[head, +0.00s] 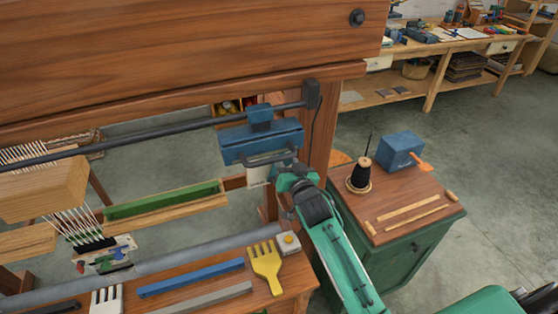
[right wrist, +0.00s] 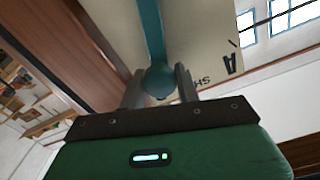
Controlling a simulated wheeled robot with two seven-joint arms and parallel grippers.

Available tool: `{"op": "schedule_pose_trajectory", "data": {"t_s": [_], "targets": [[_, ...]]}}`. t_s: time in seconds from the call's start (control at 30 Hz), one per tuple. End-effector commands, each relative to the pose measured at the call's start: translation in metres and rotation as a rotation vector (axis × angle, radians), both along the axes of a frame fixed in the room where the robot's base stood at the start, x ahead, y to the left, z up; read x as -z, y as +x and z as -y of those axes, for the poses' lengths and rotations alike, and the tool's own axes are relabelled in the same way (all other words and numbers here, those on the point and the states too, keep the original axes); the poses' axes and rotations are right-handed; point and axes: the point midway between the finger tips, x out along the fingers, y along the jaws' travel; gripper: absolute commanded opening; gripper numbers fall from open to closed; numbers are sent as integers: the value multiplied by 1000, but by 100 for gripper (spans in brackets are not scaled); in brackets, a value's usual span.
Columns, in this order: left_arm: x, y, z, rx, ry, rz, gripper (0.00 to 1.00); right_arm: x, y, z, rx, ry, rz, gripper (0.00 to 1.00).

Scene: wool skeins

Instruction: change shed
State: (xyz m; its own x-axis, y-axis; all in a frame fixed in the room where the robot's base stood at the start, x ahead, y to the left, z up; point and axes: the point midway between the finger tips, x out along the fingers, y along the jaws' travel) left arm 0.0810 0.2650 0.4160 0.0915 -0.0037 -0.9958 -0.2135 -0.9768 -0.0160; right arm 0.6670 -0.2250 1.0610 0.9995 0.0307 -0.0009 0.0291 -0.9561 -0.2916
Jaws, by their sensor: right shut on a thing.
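The wooden loom (head: 180,50) fills the left of the head view. A blue block (head: 262,142) sits by its right post, at the end of a dark bar, with a pale label plate (head: 258,175) under it. My right gripper (head: 283,172) is up at this plate. In the right wrist view, my right gripper (right wrist: 158,88) is shut on the round blue knob (right wrist: 158,80) of a blue lever (right wrist: 152,35). The lever stands in front of the pale plate (right wrist: 195,45), whose lettering is partly hidden. White threads (head: 80,220) hang at left. My left gripper is not in view.
A yellow comb (head: 266,266), a blue bar (head: 190,278) and a grey bar (head: 205,298) lie on the front bench. A green cabinet (head: 405,238) at right holds a black thread cone (head: 360,174) and a blue box (head: 402,150). Floor behind is open.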

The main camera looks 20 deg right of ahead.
Motion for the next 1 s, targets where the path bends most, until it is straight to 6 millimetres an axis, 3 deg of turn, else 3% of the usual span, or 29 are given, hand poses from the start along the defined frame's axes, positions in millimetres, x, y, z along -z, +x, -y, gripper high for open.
{"op": "schedule_pose_trajectory", "data": {"t_s": [0.2,0.53,1.0], "targets": [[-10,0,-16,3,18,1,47,-5,-1,-15,-5,-195,6,0],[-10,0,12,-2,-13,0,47,-2,-2,-45,-5,-500,17,0],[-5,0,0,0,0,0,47,8,-3,-71,-5,-774,25,0]]}}
